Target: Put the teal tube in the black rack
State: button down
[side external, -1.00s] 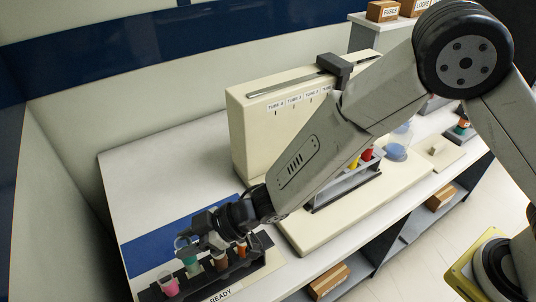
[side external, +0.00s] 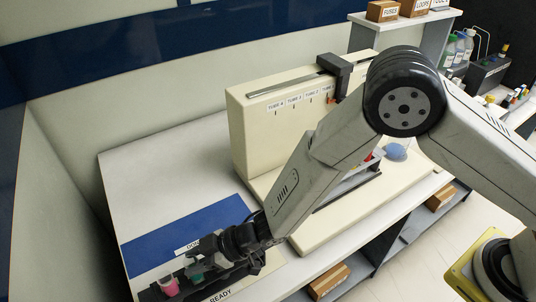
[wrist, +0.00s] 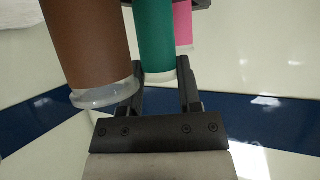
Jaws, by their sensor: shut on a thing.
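The teal tube (side external: 196,272) stands in the dark rack (side external: 150,296) behind the READY label in the side view, right of the pink tube (side external: 168,284). My gripper (side external: 203,250) is low over this rack, at the teal tube. In the wrist view the teal tube (wrist: 155,38) lies between my two fingers, and my gripper (wrist: 162,84) is shut on it. A brown tube (wrist: 88,45) is close on its left, and the pink tube (wrist: 183,25) is behind it. My wrist hides the rack's right part in the side view.
A blue mat (side external: 190,232) with a partly hidden label lies behind the rack. A cream machine (side external: 262,140) stands to the right, with a grey rack (side external: 350,186) partly behind my arm. More bottles and tubes (side external: 490,72) stand far right. The table behind the mat is clear.

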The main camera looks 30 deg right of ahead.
jog(key=shift+f, duration=0.5)
jog(key=shift+f, duration=0.15)
jog(key=shift+c, duration=1.4)
grip_release()
jog(key=v, duration=1.2)
jog(key=shift+d, duration=0.15)
